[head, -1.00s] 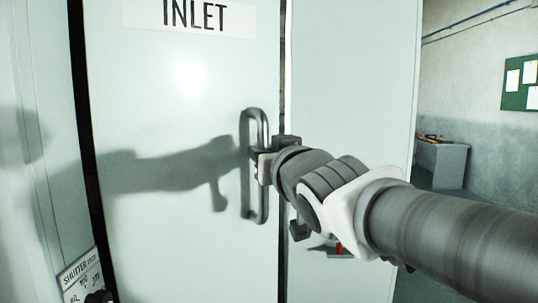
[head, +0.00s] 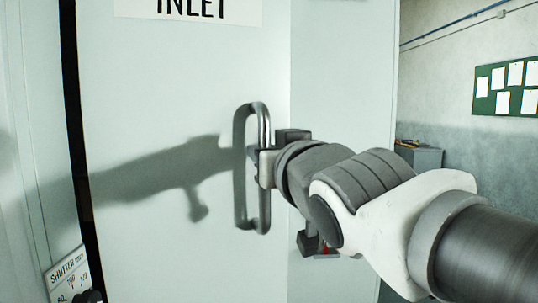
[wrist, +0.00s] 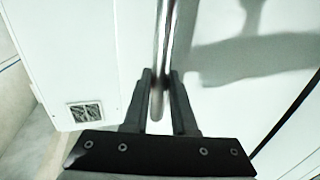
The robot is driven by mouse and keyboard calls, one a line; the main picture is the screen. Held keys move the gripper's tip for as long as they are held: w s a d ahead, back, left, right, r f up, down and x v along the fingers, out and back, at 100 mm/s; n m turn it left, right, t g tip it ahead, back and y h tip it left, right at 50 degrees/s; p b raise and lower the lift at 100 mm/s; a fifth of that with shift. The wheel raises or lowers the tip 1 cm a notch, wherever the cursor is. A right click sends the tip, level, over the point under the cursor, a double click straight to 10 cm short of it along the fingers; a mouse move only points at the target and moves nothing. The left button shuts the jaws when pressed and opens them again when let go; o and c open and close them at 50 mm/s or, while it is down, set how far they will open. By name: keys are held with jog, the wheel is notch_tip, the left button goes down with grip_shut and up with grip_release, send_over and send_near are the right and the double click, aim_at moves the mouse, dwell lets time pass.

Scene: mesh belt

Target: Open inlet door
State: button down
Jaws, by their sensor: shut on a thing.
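The inlet door (head: 170,90) is a pale panel with a white INLET label (head: 188,10) at its top. Its handle (head: 264,118) is an upright metal bar near the door's right edge. My gripper (head: 262,167) is shut around the middle of this bar. In the wrist view, the two dark fingers (wrist: 162,84) stand on either side of the handle (wrist: 164,35). No dark gap shows at the door's right edge in the head view; a dark gap runs along its left side.
A pale panel (head: 345,75) stands right of the door. A SHUTTER dial plate (head: 68,275) sits low at the left. A grey cabinet (head: 420,157) and green notice board (head: 506,88) are at the back right. A small vent (wrist: 85,113) shows in the wrist view.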

jog(key=s+b, duration=0.2)
jog(key=s, duration=0.4)
jog(key=shift+s, duration=0.15)
jog(key=shift+r, duration=0.1)
jog(key=c, duration=0.7)
grip_release()
jog(key=shift+a, duration=0.2)
jog(key=shift+c, duration=0.2)
jog(key=shift+d, duration=0.15)
